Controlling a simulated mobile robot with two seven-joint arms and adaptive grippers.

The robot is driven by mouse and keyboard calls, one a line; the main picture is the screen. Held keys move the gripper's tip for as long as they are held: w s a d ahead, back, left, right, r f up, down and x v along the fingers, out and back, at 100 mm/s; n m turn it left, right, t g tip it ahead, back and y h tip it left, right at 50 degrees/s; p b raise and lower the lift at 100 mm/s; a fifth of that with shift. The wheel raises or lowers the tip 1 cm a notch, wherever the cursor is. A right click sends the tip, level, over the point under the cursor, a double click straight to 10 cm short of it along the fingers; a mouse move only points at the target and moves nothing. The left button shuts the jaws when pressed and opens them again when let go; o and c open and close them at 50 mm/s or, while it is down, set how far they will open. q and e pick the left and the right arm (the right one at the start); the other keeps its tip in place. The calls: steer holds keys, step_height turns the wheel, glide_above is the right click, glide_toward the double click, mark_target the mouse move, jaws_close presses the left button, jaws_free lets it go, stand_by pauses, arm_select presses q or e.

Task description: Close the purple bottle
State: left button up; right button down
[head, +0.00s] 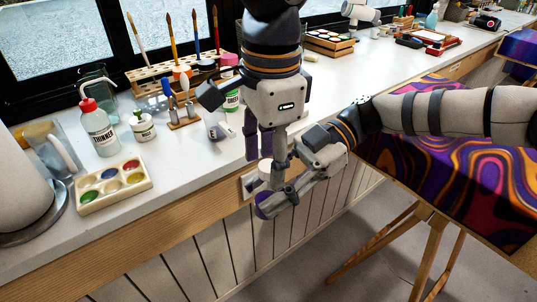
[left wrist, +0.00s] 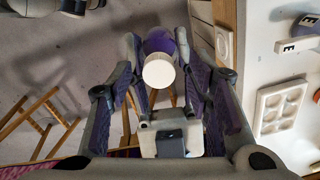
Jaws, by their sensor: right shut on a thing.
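The purple bottle (head: 264,207) is held in front of the counter's edge, with a white round piece (head: 265,170) above it, probably its cap. The white piece (left wrist: 158,74) and the purple bottle (left wrist: 158,41) also show in the left wrist view. I cannot tell whether the white piece is seated on the bottle. My right gripper (head: 281,200) is shut on the bottle from the right.
The white counter (head: 185,190) holds a paint palette (head: 113,185), a red-capped thinner bottle (head: 100,128), a small pot (head: 142,125) and a brush rack (head: 150,78). A purple and orange patterned panel (head: 440,185) on a wooden stand is at the right. Below the bottle is open floor.

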arm_select(q)
step_height(320, 180, up, 12)
steer(key=shift+s, duration=0.2)
stand_by(0.4)
steer(key=shift+d, duration=0.1)
